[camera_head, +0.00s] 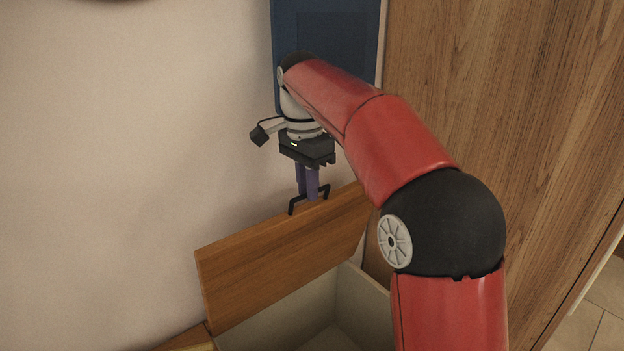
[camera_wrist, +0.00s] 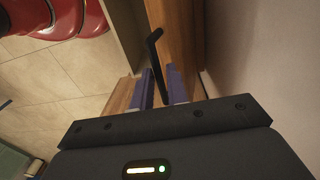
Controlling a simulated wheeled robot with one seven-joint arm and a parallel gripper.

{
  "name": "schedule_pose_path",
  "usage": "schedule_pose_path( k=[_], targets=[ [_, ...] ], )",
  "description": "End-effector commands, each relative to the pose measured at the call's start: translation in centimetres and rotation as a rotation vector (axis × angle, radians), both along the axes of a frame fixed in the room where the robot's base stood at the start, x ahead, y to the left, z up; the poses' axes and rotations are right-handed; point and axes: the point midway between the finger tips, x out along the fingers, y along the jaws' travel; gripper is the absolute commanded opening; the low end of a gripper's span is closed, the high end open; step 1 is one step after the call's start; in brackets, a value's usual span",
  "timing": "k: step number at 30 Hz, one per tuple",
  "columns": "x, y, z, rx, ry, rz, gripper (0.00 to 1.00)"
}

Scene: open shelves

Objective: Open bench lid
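The bench lid (camera_head: 285,259) is a brown wooden panel raised steeply on the bench, leaning near the wall. The bench box (camera_head: 364,298) below it is open, with a pale interior. A black bar handle (camera_head: 292,206) is at the lid's top edge; it also shows in the wrist view (camera_wrist: 153,52). My gripper (camera_head: 308,194) points down at the handle. Its two purple fingers (camera_wrist: 160,88) stand on either side of the bar with little gap, so it looks shut on the handle. My arm hides the right part of the box.
A plain wall (camera_head: 110,150) stands behind and to the left. A blue panel (camera_head: 325,40) hangs behind my wrist. A tall wooden cabinet side (camera_head: 520,90) is close on the right. Tiled floor (camera_wrist: 75,72) shows in the wrist view.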

Motion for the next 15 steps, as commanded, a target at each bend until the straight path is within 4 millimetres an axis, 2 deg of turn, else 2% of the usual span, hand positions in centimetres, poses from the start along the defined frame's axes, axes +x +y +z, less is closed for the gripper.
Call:
schedule_pose_path(
  k=[1,4,5,15],
  targets=[
    [0.33,-0.02,-1.63,-0.005,0.022,-0.002,0.17],
    [0.12,0.06,-1.41,-0.004,0.022,0.000,0.30],
    [0.07,0.11,-1.34,-0.003,0.021,0.000,0.31],
    [-0.06,0.22,-0.90,-0.001,0.020,0.003,0.31]
  ],
)
